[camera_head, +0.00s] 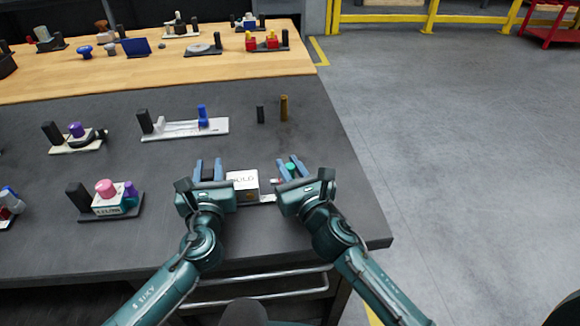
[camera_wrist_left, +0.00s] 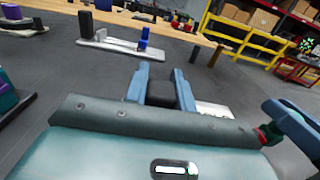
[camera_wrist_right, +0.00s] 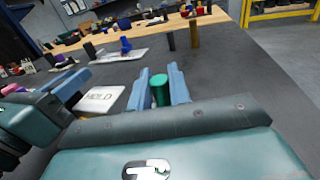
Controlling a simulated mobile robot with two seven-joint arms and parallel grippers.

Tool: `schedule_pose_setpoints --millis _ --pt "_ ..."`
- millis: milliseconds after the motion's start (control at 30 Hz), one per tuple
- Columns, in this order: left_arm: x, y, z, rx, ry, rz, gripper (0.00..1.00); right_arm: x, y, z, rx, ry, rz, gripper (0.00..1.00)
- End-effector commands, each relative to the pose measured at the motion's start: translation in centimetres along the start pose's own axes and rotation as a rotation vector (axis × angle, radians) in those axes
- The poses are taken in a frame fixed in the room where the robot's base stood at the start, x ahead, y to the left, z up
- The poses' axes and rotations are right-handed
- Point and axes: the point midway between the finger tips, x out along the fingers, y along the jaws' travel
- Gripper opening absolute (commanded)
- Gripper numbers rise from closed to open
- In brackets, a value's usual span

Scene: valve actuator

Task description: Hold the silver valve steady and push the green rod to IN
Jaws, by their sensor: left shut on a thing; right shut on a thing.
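The silver valve (camera_head: 243,180) is a pale box marked HOLD on its top, on a light base at the front of the dark bench. My left gripper (camera_head: 208,168) is shut on the black post (camera_wrist_left: 160,93) at the valve's left. My right gripper (camera_head: 292,166) is shut on the green rod end (camera_wrist_right: 159,90), to the right of the box. The HOLD face (camera_wrist_right: 99,98) also shows in the right wrist view. A small pinkish-red part (camera_head: 273,187) shows between the box and the right gripper. The grippers hide most of the base and the rod's length.
A unit with a blue knob (camera_head: 203,116) lies behind on the bench. A black peg (camera_head: 260,114) and a brown peg (camera_head: 284,107) stand behind the right gripper. A unit with a pink knob (camera_head: 106,188) is at the left. The bench's right edge is near my right arm.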

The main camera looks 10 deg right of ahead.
Motion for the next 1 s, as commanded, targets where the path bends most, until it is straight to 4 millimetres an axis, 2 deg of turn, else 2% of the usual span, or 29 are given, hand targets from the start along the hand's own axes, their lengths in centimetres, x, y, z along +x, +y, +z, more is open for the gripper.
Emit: schedule_pose_setpoints --millis 33,267,500,833,867,1000 --pt "-0.2 0.0 -0.8 0.003 0.016 -0.002 0.00 0.0 0.0 -0.1 0.000 0.000 0.000 0.00" --pt "-0.2 0.0 -0.8 0.003 0.016 -0.001 0.00 0.1 0.2 -0.1 0.001 0.001 0.001 0.00" --pt "-0.2 -0.1 -0.8 0.003 0.016 -0.003 0.00 1.0 3.8 -0.2 0.003 0.003 0.002 0.00" --pt "-0.3 -0.2 -0.8 0.003 0.016 -0.005 0.00 1.1 4.6 -0.1 0.002 0.001 0.007 0.00" --pt "-0.3 -0.2 -0.8 0.003 0.016 -0.005 0.00 1.1 4.6 -0.1 0.002 0.001 0.007 0.19" --pt "-0.3 -0.2 -0.8 0.003 0.015 -0.006 0.00 1.1 4.6 -0.1 0.002 0.001 0.007 0.31"
